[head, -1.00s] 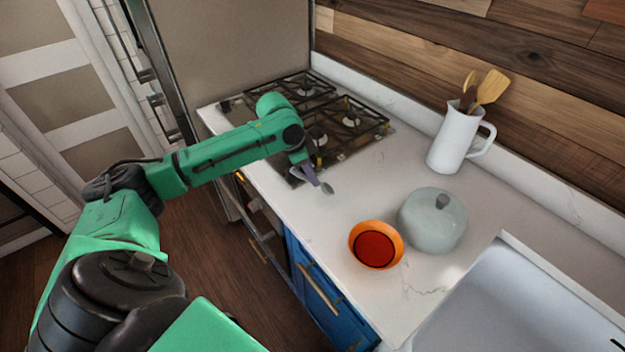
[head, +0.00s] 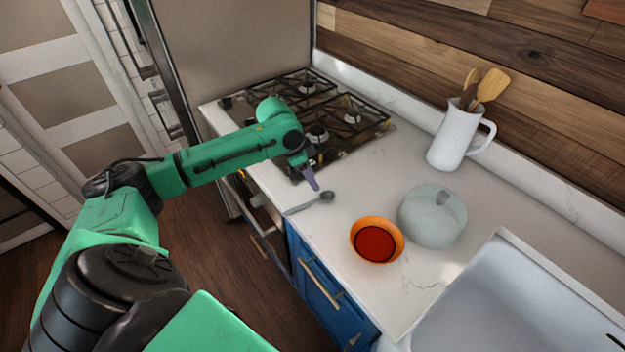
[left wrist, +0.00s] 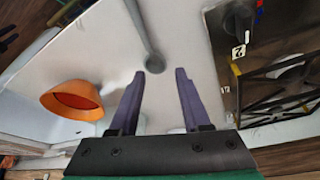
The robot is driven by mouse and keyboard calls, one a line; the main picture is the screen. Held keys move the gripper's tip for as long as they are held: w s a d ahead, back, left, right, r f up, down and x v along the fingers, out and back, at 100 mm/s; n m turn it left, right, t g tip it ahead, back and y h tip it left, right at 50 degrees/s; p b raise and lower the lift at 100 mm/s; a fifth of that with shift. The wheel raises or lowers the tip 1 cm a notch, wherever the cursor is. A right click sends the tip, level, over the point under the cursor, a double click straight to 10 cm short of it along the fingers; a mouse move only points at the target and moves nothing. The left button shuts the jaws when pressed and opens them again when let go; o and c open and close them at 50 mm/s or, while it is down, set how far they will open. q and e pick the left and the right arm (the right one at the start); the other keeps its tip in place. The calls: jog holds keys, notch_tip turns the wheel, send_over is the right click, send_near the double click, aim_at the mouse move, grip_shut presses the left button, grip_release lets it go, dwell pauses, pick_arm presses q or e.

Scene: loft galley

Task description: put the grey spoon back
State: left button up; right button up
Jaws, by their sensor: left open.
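The grey spoon (head: 326,197) shows on the white counter, its bowl toward the stove side of the orange bowl and its thin handle reaching toward the counter's front edge. In the left wrist view the spoon (left wrist: 154,62) has its bowl just beyond my fingertips, with the handle running up out of the picture. My left gripper (head: 313,181) is open, its purple fingers pointing down at the spoon's bowl; nothing is between the fingers (left wrist: 159,75). I cannot tell whether a fingertip touches the spoon. My right gripper is out of view.
An orange bowl (head: 396,238) and a pale lidded pot (head: 432,220) stand right of the spoon. A white jug (head: 450,142) holds wooden utensils at the back. The gas stove (head: 345,122) lies behind my gripper. A sink (head: 500,300) is at lower right.

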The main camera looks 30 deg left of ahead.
pick_arm(q)
jog(key=b+v, duration=0.1)
jog(key=v, duration=0.9)
jog(key=shift+r+b, duration=0.35)
jog(key=shift+s+a, duration=0.15)
